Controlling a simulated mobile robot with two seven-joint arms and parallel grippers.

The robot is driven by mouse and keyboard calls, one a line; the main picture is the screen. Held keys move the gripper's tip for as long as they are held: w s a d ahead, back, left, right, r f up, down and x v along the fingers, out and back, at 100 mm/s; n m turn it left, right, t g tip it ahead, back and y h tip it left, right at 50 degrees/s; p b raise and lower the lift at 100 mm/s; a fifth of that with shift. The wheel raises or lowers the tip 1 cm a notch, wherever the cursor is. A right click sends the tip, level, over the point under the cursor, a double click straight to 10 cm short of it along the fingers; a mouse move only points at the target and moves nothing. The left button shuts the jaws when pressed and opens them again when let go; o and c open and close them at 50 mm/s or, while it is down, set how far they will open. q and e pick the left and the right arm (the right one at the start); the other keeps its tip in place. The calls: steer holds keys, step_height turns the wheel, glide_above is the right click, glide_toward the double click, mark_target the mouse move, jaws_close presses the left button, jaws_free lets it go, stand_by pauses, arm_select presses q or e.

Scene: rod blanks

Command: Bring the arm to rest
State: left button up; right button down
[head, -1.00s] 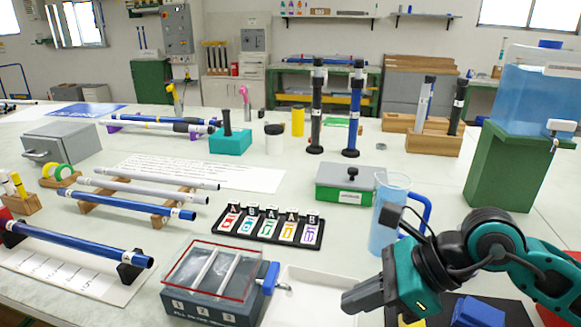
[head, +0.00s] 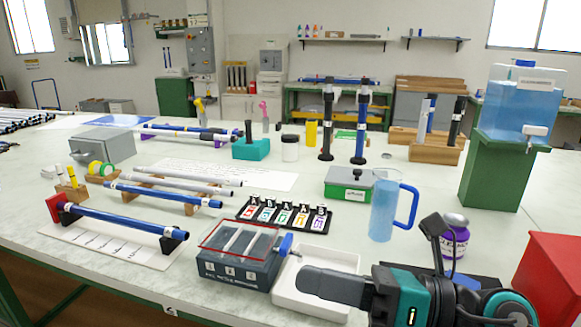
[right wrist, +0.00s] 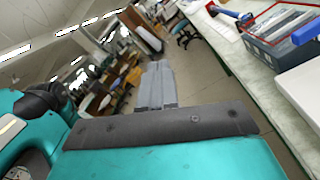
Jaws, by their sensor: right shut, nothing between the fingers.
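My right arm comes in at the lower right of the head view. Its right gripper (head: 303,281) is shut with nothing held, pointing left in front of the white tray (head: 318,252). In the right wrist view the closed dark fingers (right wrist: 157,85) point out past the table edge, over the floor. My left gripper is not in view.
A grey box with a red-rimmed lid (head: 240,250) stands left of the tray. A blue-handled jug (head: 384,208), purple jar (head: 455,244) and red box (head: 551,282) are near the arm. Blue rods lie on racks at left. Floor shows at lower left.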

steer(key=w+d+r+m+t+h, duration=0.35)
steer(key=d+m+t, duration=0.25)
steer(key=m+t, duration=0.9)
steer(key=w+d+f+m+g+h, duration=0.25)
steer(key=d+f+m+h, duration=1.1)
steer(key=m, duration=0.75)
steer(key=s+a+f+m+g+h, duration=0.1)
steer(key=s+f+m+g, duration=0.2)
steer(key=s+f+g, duration=0.6)
steer(key=s+a+f+m+g, duration=0.2)
steer(key=s+f+m+g, duration=0.25)
steer(key=s+f, duration=0.5)
arm_select(q)
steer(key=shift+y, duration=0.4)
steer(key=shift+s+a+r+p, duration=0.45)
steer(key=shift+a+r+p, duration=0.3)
steer(key=shift+p, duration=0.95)
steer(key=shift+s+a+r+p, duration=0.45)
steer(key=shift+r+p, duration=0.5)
steer(key=shift+p, duration=0.7)
arm_select(e)
steer(key=w+a+n+t+y, duration=0.1)
steer(key=w+a+t, duration=0.1)
steer(key=w+t, duration=0.4)
steer(key=shift+w+a+f+t+y, duration=0.25)
steer(key=shift+t+y, duration=0.15)
steer(key=shift+t, duration=0.1)
